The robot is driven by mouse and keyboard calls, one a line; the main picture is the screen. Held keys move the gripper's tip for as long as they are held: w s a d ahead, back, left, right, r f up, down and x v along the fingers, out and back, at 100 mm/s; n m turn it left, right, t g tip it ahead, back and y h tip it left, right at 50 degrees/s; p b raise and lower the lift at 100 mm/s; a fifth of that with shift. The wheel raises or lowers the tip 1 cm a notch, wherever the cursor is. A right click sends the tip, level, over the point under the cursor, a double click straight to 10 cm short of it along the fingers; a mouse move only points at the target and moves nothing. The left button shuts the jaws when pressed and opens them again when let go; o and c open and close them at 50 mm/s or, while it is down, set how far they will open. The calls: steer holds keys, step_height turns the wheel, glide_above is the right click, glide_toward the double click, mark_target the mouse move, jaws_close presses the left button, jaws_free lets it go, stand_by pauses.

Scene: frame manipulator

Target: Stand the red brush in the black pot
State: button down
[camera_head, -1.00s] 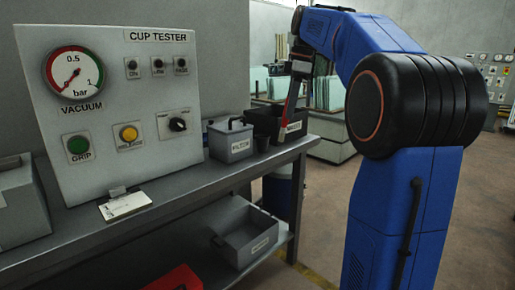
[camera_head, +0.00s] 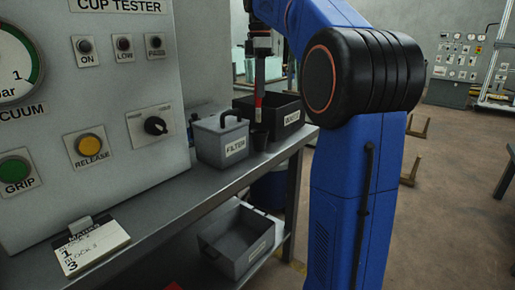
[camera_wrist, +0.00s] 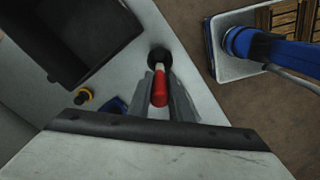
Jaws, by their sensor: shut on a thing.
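My gripper (camera_head: 260,86) points down at the far end of the bench and is shut on the red brush (camera_head: 259,101). The brush hangs nearly upright, with its dark lower end just above or at the mouth of the small black pot (camera_head: 260,140). I cannot tell whether the tip is inside the rim. In the wrist view the red brush (camera_wrist: 160,90) sits between the grey fingers of my gripper (camera_wrist: 161,80). The pot (camera_wrist: 158,54) shows there as a dark round opening just beyond the brush, partly covered by it.
A grey lidded box marked FILTER (camera_head: 222,138) stands close left of the pot. An open black bin (camera_head: 285,107) is behind it. The cup tester panel (camera_head: 110,90) fills the left. A grey bin (camera_head: 238,240) sits on the lower shelf.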

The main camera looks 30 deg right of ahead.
mark_target(260, 113)
steer(key=shift+f, duration=4.85)
steer(key=c, duration=1.6)
jaws_free()
steer(key=shift+f, duration=0.15)
step_height(260, 113, up, 17)
steer(key=shift+f, duration=0.1)
steer(key=shift+s+r, duration=0.1)
steer(key=shift+r, duration=0.2)
steer(key=shift+s+a, duration=0.1)
